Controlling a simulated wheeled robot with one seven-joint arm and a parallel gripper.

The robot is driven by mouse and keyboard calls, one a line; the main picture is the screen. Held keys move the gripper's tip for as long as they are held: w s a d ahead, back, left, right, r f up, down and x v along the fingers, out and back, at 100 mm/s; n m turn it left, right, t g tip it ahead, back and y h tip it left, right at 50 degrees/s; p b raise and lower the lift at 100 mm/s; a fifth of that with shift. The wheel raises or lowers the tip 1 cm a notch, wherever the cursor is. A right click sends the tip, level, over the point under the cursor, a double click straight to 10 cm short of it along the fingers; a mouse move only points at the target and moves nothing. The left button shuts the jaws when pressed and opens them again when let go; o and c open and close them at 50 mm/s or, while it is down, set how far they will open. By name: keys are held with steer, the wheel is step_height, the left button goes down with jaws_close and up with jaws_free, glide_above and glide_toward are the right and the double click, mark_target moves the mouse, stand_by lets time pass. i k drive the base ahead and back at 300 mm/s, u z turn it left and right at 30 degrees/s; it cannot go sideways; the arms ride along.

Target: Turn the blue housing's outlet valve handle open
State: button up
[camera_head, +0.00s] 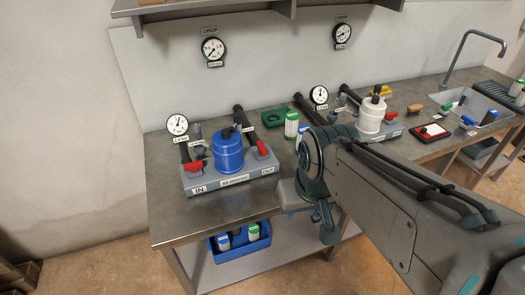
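The blue housing (227,153) stands upright on a grey base at the left end of the bench. Its outlet valve handle (262,148) is red and sits on the right side, above the OUT label (268,171). A second red handle (193,166) is on the IN side. The outlet handle is small here, so I cannot tell its exact angle. My gripper (318,219) is to the right of and below the housing in the picture, near the bench's front edge, apart from the handle. Its fingertips are not clear, and I see nothing held.
A white housing (370,116) with red handles stands farther right, partly behind my arm. Gauges (177,125) and dark pipes (243,120) stand behind the blue housing. A green-and-white canister (291,125) is to its right. A blue crate (262,243) sits on the lower shelf.

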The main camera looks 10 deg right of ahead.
mark_target(261, 150)
steer(key=k, duration=0.25)
steer(key=z, duration=1.3)
steer(key=i, duration=0.8)
steer(key=u, duration=2.1)
steer(key=i, duration=0.5)
steer(key=z, duration=0.05)
